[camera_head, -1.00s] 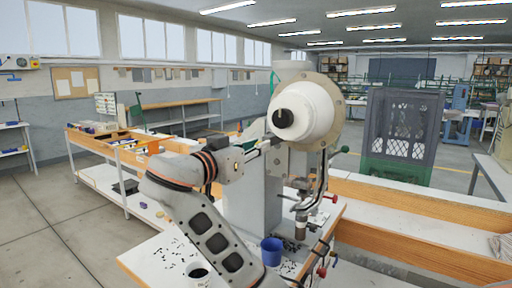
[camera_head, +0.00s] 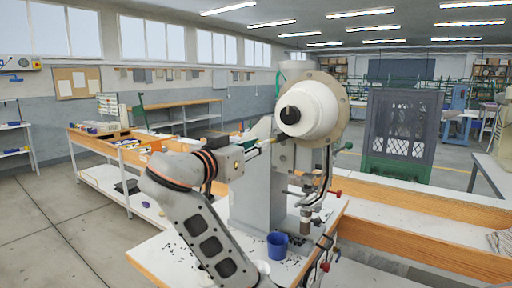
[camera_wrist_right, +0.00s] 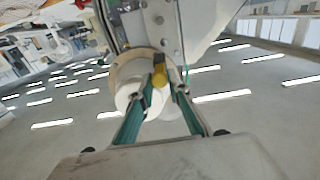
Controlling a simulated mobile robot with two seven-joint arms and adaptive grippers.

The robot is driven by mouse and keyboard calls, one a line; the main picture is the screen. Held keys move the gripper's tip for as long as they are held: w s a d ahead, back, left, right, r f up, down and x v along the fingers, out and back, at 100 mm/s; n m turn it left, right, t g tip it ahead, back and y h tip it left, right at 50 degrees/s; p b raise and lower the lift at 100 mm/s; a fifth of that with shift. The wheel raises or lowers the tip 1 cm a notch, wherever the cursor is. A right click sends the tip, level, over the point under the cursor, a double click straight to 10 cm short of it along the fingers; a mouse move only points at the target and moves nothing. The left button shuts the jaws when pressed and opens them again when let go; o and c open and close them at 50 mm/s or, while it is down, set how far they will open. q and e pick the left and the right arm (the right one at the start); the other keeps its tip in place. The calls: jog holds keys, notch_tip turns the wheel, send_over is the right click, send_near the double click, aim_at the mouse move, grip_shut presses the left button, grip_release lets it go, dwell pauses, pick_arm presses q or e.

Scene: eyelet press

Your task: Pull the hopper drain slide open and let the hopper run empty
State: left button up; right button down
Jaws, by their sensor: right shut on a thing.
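The press (camera_head: 262,195) carries a white drum-shaped hopper (camera_head: 322,108) with a black hub on its front. My right gripper (camera_head: 262,145) is beside the press, left of and below the hopper. In the right wrist view, its teal fingers (camera_wrist_right: 160,82) are closed about a small yellow handle (camera_wrist_right: 159,75), which I take for the drain slide. The white hopper (camera_wrist_right: 130,75) is just behind it. How far the slide is out cannot be told. A blue cup (camera_head: 277,245) stands on the bench at the press foot. My left gripper is not in view.
Small black pieces lie scattered on the white bench top (camera_head: 160,252). A dark grey crate (camera_head: 403,115) stands on a green one behind the bench at the right. A long table with bins (camera_head: 110,140) is at the left. Open floor (camera_head: 50,220) lies front left.

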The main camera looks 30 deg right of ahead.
jog(key=shift+a+f, duration=0.1)
jog(key=shift+f, duration=0.05)
jog(key=c, duration=2.2)
grip_release()
jog(key=shift+c, duration=0.2)
jog(key=o, duration=0.3)
jog(key=shift+s+a, duration=0.15)
jog(key=shift+o, duration=0.2)
jog(key=v, duration=0.7)
jog(key=shift+a, duration=0.15)
